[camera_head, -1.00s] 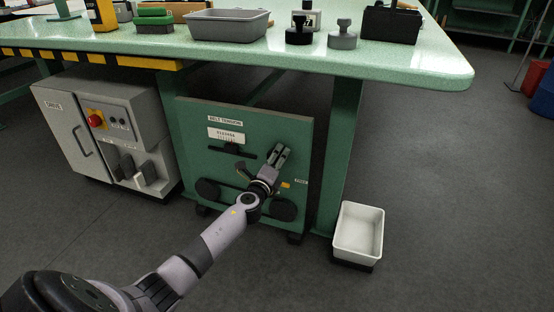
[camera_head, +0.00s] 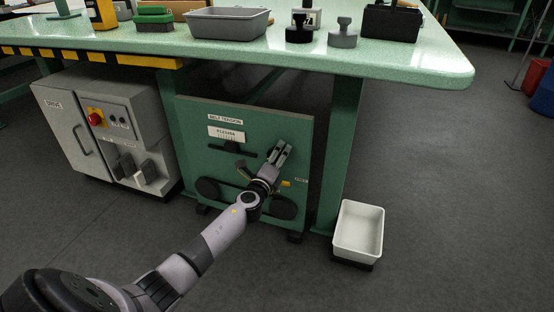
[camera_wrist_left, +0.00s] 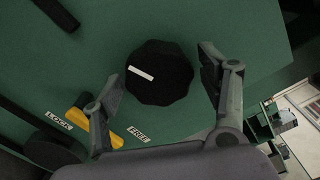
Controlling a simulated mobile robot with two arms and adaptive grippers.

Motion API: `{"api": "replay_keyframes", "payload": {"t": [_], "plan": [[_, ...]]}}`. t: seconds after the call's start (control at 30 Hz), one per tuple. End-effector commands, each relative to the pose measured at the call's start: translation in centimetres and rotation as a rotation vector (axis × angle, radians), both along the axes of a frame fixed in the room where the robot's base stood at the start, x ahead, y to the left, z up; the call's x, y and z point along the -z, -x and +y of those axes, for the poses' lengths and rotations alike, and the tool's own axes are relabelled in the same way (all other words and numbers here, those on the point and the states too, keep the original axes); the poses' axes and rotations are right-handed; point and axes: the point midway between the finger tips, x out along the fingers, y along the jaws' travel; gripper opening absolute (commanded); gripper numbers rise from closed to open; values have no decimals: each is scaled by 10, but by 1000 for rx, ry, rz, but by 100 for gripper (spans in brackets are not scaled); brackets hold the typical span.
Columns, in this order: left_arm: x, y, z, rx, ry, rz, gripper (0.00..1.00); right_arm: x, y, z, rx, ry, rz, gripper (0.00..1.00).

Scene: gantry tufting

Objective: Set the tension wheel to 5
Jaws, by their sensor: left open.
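The tension wheel (camera_wrist_left: 160,72) is a black lobed knob with a white mark on its face, on the green belt tension panel (camera_head: 215,165). In the left wrist view it lies between the two fingers of my open left gripper (camera_wrist_left: 160,68); I see a gap on each side. In the head view my left gripper (camera_head: 280,151) is in front of the panel's right part and hides the wheel. A white numbered scale (camera_head: 227,133) is on the panel's upper part; its reading is too small to tell. A yellow lever (camera_wrist_left: 82,112) is near the LOCK and FREE labels, partly behind a finger.
Black rollers (camera_head: 208,188) are low on the panel. A grey drive cabinet (camera_head: 62,130) with a red button stands to the left. A white bin (camera_head: 345,238) is on the floor to the right. The green table (camera_head: 395,65) overhangs the panel.

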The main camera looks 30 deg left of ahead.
Motion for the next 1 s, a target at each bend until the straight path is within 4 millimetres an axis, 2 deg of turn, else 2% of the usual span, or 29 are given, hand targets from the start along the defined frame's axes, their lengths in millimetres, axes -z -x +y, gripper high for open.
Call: {"api": "replay_keyframes", "payload": {"t": [0.13,0.23,0.5,0.7,1.0], "plan": [[1,7,-1,0,-2,0,68,0,-1,0,0,0,2,0],[1,20,-4,1,-3,1,68,0,0,0,0,0,0,0],[2,75,-18,2,0,3,68,0,0,0,0,0,-2,0],[1,106,-26,1,0,2,68,0,1,0,0,0,-2,0],[0,117,-28,0,0,0,68,-1,1,0,0,0,-3,0]]}}
